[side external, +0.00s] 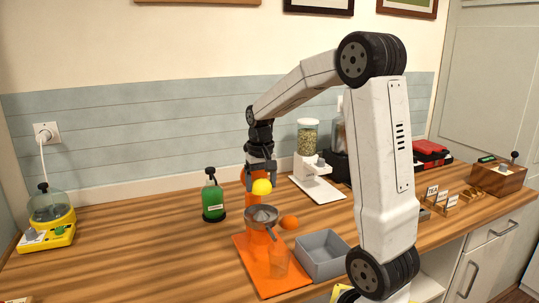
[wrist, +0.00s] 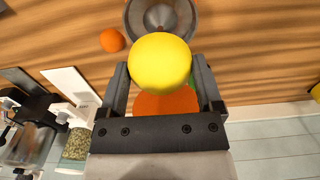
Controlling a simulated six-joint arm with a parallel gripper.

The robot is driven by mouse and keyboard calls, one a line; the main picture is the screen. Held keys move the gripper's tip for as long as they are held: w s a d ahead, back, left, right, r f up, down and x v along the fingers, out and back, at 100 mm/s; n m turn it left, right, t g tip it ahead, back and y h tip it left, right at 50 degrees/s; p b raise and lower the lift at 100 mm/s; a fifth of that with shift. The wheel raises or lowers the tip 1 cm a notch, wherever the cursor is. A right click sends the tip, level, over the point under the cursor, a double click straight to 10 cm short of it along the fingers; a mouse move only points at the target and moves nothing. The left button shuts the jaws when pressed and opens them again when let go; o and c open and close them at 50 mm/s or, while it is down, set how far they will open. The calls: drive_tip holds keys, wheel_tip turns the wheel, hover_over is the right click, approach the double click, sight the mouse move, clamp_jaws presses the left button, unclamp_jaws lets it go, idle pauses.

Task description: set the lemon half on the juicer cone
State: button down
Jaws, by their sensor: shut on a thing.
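The yellow lemon half (side external: 261,187) is between the fingers of my gripper (side external: 260,170), which is shut on it. In the side view it hangs just above the grey juicer bowl (side external: 262,213), apart from it. In the wrist view the lemon half (wrist: 160,62) shows its rounded side and covers the near part of the bowl. The juicer cone (wrist: 160,16) shows beyond it at the top edge, so the lemon half looks offset toward the wall side. Its cut face is hidden.
An orange fruit (side external: 289,222) lies right of the bowl. A grey bin (side external: 322,262) stands front right. A green bottle (side external: 213,198) is to the left. A grain dispenser (side external: 308,140) stands behind right. An orange rounded thing (wrist: 165,104) shows behind the lemon half.

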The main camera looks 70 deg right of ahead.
sight(261, 217)
drive_tip(key=shift+f, duration=4)
drive_tip(key=shift+f, duration=0.1)
unclamp_jaws()
wheel_tip(261, 217, up, 12)
drive_tip(key=shift+r, duration=0.1)
